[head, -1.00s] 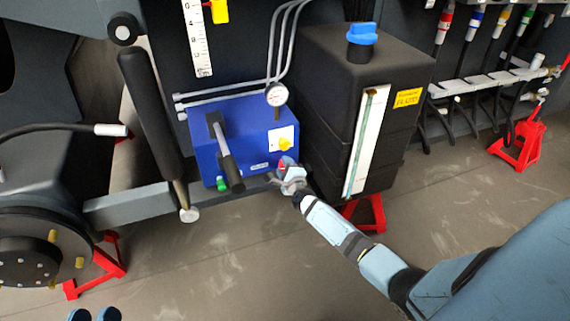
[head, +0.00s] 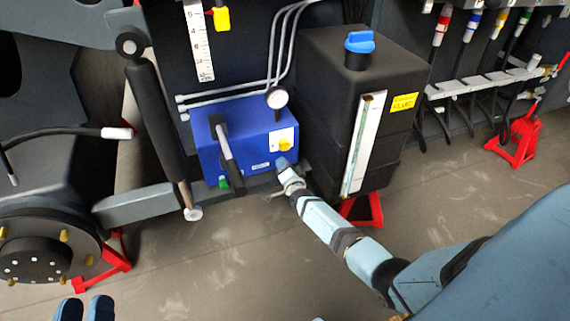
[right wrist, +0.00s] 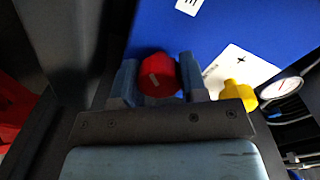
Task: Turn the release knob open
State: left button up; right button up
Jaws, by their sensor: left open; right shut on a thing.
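The blue hand-pump box (head: 257,121) stands on the chassis beam. A round red knob (right wrist: 158,72) with a pale mark on its face is on its front in the right wrist view; my gripper hides it in the head view. My right gripper (right wrist: 161,85) is shut on this red knob, one blue finger on each side. In the head view the right gripper (head: 286,167) is at the box's lower right front. My left gripper (head: 86,309) is open and empty at the bottom left edge, away from the box.
A yellow knob (head: 285,145) and a gauge (head: 277,98) are close to the right gripper. A black tank (head: 325,110) stands close on the right. Floor in front is clear.

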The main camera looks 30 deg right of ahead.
jog(key=n+p, duration=0.1)
jog(key=n, duration=0.2)
jog(key=shift+n, duration=1.2)
jog(key=shift+n+p, duration=0.45)
jog(key=shift+n, duration=0.65)
pick_arm(q)
jog(key=shift+w+a+f+g+y, duration=0.1)
jog(key=shift+a+f+g+y, duration=0.25)
jog(key=shift+f, duration=0.55)
jog(key=shift+a+f+g+y, duration=0.15)
jog(key=shift+f+g+y, duration=0.3)
jog(key=shift+f, duration=0.4)
jog(key=shift+w+a+f+g+y, duration=0.1)
jog(key=shift+a+f+g+y, duration=0.25)
jog(key=shift+f, duration=0.55)
pick_arm(e)
jog(key=shift+n, duration=0.8)
pick_arm(q)
jog(key=shift+s+f, duration=0.1)
pick_arm(e)
jog(key=o, duration=0.9)
pick_arm(q)
jog(key=shift+d, duration=0.1)
pick_arm(e)
jog(key=shift+s, duration=0.1)
